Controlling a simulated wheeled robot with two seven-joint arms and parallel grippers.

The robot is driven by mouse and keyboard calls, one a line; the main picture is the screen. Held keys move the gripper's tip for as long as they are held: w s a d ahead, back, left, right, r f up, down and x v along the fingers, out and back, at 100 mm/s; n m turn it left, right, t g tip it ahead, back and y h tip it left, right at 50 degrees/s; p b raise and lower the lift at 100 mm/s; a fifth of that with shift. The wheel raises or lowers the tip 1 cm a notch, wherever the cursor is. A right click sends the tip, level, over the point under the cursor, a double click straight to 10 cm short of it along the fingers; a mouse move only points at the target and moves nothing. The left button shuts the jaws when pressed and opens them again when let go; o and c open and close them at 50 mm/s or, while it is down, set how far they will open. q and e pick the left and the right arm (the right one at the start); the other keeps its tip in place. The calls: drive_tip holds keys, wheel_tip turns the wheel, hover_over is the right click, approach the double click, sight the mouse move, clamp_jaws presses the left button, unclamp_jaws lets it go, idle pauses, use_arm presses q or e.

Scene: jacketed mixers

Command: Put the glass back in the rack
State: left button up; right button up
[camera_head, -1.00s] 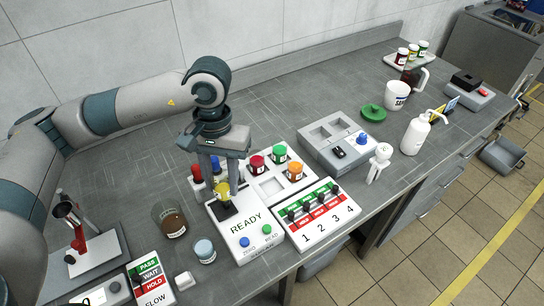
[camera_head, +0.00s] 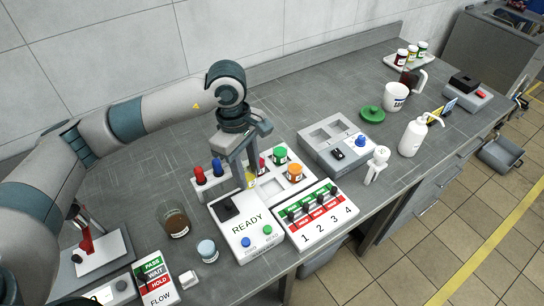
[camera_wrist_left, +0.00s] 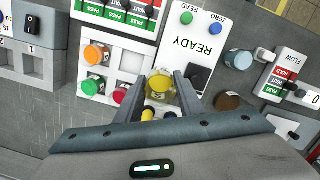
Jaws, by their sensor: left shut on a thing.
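My left gripper (camera_head: 248,178) is shut on a small clear glass with yellow contents (camera_wrist_left: 160,84). In the head view the glass (camera_head: 251,182) is partly hidden by the fingers. It is between the READY device and the white rack (camera_wrist_left: 120,62); whether it touches anything below is unclear. The rack holds a green-topped jar (camera_head: 280,156) and an orange-topped jar (camera_head: 295,172). Bare cells show in the rack. My right gripper is in neither view.
The READY device (camera_head: 246,226) has an uncovered black pad (camera_head: 228,208). A numbered switch panel (camera_head: 318,212) sits in front of the rack. A brown-filled beaker (camera_head: 176,222) and a small pale-blue jar (camera_head: 207,251) stand left of the device. A grey tray unit (camera_head: 340,158) lies to the right.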

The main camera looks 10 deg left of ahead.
use_arm(q)
drive_tip(key=n, duration=0.1)
drive_tip(key=w+d+n, duration=0.1)
drive_tip(key=n, duration=0.2)
drive_tip(key=shift+w+d+f+p, duration=0.15)
drive_tip(key=shift+w+p, duration=0.1)
drive_tip(key=shift+p, duration=0.15)
drive_tip(key=w+d+n, duration=0.1)
drive_tip(key=n, duration=0.3)
drive_tip(key=w+d+n+t+p, duration=0.1)
drive_tip(key=n, duration=0.4)
drive_tip(key=w+d+f+n+p, duration=0.1)
drive_tip(key=w+n, duration=0.1)
drive_tip(key=n, duration=0.2)
drive_tip(key=shift+d+n+t+y, duration=0.2)
drive_tip(key=shift+n+t+y, duration=0.1)
drive_tip(key=shift+y, duration=0.1)
drive_tip(key=shift+f, duration=0.35)
drive_tip(key=shift+f+b, duration=0.5)
drive_tip(key=shift+f, duration=1.15)
drive_tip(key=shift+f+b, duration=1.75)
drive_tip(key=shift+b, duration=0.05)
drive_tip(key=shift+f, duration=0.1)
